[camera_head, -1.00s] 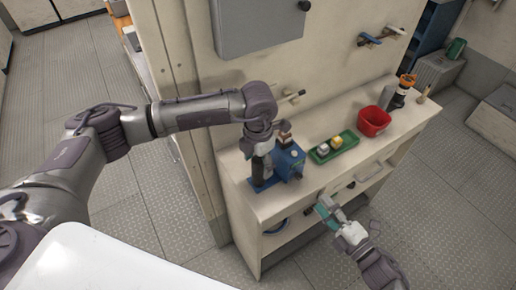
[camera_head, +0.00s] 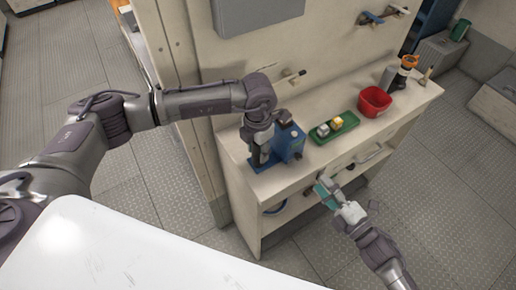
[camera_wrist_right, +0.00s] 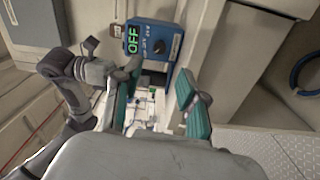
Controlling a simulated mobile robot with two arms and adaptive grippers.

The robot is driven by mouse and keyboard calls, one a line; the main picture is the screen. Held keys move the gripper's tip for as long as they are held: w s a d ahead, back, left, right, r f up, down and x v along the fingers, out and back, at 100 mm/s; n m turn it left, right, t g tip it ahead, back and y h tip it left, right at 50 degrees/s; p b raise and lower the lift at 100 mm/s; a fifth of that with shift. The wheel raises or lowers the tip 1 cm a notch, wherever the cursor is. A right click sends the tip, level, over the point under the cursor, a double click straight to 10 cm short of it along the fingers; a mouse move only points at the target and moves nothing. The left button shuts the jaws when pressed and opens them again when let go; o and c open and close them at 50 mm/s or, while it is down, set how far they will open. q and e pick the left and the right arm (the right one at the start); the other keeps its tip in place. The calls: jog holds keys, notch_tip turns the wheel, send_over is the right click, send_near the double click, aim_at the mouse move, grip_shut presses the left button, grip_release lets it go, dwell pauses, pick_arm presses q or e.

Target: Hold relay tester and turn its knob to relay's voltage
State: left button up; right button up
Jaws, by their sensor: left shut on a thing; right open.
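The blue relay tester (camera_head: 293,142) stands at the left end of the bench top. The right wrist view shows its green display reading OFF (camera_wrist_right: 133,39) and its black round knob (camera_wrist_right: 159,46), with white markings too small to read surely. My left gripper (camera_head: 262,155) is shut on the tester's left side; its fingertips are partly hidden. A small grey-brown block, perhaps the relay (camera_head: 284,117), sits at the tester's top; its voltage is unreadable. My right gripper (camera_head: 325,189) is open and empty, in front of the bench edge; its teal fingers (camera_wrist_right: 159,103) are apart from the knob.
A green tray (camera_head: 350,121) with small white and yellow blocks lies right of the tester. Beyond it stand a red bin (camera_head: 374,102) and an orange-topped dark item (camera_head: 408,65). The wall rises behind the bench; an open shelf is below.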

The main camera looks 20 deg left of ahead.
aim_at(301, 158)
jog(key=shift+o, duration=0.5)
jog(key=w+a+n, duration=0.2)
jog(key=n, duration=0.3)
jog(key=w+a+n, duration=0.2)
jog(key=a+n, duration=0.1)
jog(key=n, duration=0.3)
jog(key=w+a+n, duration=0.2)
jog(key=n, duration=0.3)
jog(key=shift+w+a+r, duration=0.1)
jog(key=shift+a, duration=0.1)
grip_shut()
